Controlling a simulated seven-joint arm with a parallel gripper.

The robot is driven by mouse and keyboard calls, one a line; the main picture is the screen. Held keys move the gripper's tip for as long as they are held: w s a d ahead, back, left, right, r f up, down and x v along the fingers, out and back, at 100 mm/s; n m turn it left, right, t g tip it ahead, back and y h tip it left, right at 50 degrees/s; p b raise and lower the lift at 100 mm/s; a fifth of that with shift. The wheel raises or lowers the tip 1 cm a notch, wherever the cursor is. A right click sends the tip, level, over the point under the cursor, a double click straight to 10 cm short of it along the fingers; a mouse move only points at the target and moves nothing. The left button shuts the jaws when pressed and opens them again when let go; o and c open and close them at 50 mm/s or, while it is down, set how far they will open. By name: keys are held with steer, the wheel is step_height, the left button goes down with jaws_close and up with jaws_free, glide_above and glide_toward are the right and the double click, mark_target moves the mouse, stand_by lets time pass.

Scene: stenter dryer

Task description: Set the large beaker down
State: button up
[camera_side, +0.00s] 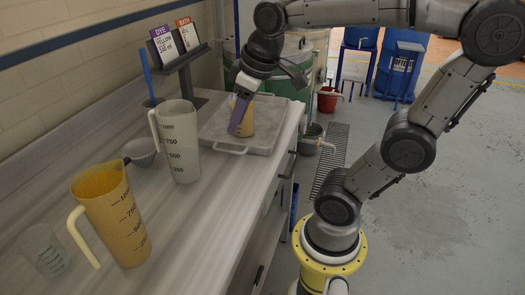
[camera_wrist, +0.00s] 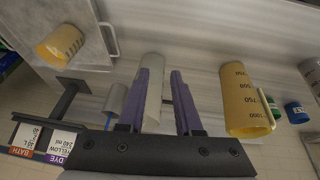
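A beaker with yellow contents (camera_side: 249,123) stands upright on the grey tray (camera_side: 274,128) at the far end of the counter. It also shows at the upper left of the wrist view (camera_wrist: 60,46). My gripper (camera_side: 238,130) has purple fingers that overlap the beaker in the side view. In the wrist view my fingers (camera_wrist: 164,74) are apart, with nothing held between them, and the beaker lies well to their left. The gripper is open and clear of the beaker.
A clear graduated jug (camera_side: 177,145) and a yellow jug (camera_side: 112,215) stand on the counter. A grey bowl (camera_side: 141,152), a small clear beaker (camera_side: 44,250) and a card stand (camera_side: 183,62) are also there. The counter's front strip is clear.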

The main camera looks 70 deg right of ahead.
steer(key=s+a+f+t, duration=0.1)
steer(key=s+a+f, duration=0.3)
steer(key=s, duration=0.2)
steer(key=shift+s+a+f+y, duration=0.2)
steer(key=shift+s+y, duration=0.2)
stand_by(0.8)
